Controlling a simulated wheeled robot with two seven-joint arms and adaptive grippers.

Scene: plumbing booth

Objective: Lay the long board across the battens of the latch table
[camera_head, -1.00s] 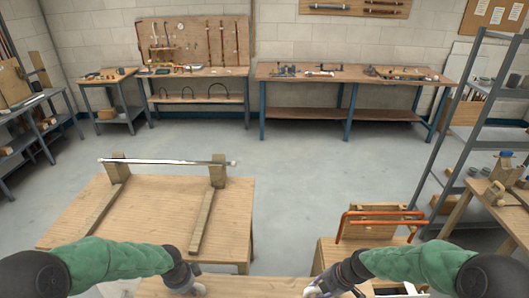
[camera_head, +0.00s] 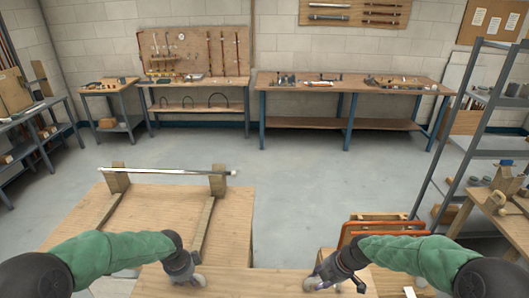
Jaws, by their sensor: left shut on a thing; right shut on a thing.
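The long board (camera_head: 255,283) is a pale wooden plank running left to right along the bottom of the view; its near edge is cut off. My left gripper (camera_head: 197,281) is shut on the board left of its middle. My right gripper (camera_head: 313,284) is shut on it further right. The latch table (camera_head: 150,230) stands ahead and to the left, with a left batten (camera_head: 98,215) and a right batten (camera_head: 203,228) running front to back. The board overlaps the table's near right part in the picture; I cannot tell its height above it.
A metal bar (camera_head: 165,171) spans two wooden posts at the table's far edge. Orange tubing (camera_head: 375,227) on a wooden stand is close to my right arm. A grey shelf rack (camera_head: 453,150) stands at right. Floor beyond the table is clear up to the back benches (camera_head: 345,85).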

